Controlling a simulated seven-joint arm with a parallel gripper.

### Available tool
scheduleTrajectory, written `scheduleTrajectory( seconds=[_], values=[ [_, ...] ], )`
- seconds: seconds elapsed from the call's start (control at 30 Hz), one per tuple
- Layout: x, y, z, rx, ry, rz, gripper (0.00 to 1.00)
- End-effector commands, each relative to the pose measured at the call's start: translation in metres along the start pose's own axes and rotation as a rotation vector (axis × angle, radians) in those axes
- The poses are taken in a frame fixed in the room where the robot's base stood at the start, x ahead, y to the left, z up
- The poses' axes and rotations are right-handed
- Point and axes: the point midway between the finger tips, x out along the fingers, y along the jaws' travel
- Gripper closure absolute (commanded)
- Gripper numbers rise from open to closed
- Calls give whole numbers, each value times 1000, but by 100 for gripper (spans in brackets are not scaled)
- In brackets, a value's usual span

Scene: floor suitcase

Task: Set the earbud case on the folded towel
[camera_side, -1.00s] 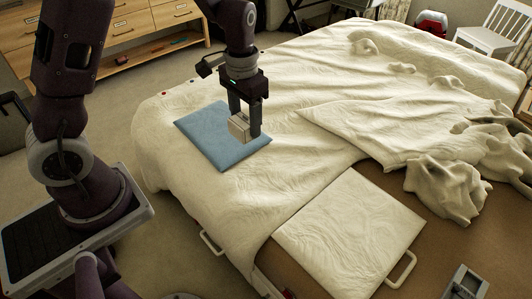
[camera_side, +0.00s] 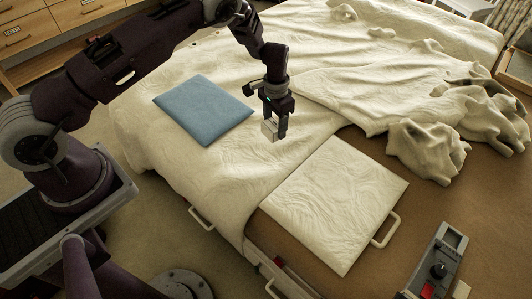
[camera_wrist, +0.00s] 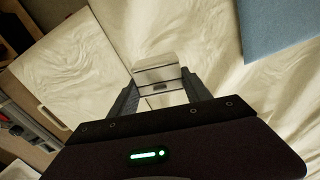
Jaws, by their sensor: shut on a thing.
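The earbud case is a small pale box (camera_side: 268,131), held between the fingers of my gripper (camera_side: 275,128) above the cream cover. It also shows in the wrist view (camera_wrist: 156,73), between the two fingertips (camera_wrist: 160,90). A flat blue square cloth (camera_side: 203,106) lies to the left of the gripper, and its edge shows at the upper right of the wrist view (camera_wrist: 280,25). A white, wrinkled, square folded cloth (camera_side: 335,205) lies to the lower right, also at the left of the wrist view (camera_wrist: 70,65). I cannot tell which of these cloths is the folded towel.
A rumpled cream cover (camera_side: 340,85) spreads behind, with bunched fabric (camera_side: 428,150) at the right. Pale handles (camera_side: 387,232) stick out near the white cloth. A grey device with a black knob (camera_side: 437,265) stands at the lower right.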

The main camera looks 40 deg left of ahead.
Motion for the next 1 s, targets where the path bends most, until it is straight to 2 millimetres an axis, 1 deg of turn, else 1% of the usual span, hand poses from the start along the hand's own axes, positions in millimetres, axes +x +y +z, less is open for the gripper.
scheduleTrajectory(
  seconds=[0.1,0.17,0.3,0.37,0.5,0.6,0.67,1.0],
  values=[
    [0,0,0,-1,0,0,91],
    [6,0,0,-1,-2,0,91],
    [36,0,1,-1,-3,0,91],
    [45,0,1,-1,-1,0,91],
    [74,0,1,0,-2,0,91],
    [91,0,0,-1,0,0,91],
    [95,0,0,-1,0,0,91],
    [98,0,0,-1,1,0,91]
  ],
)
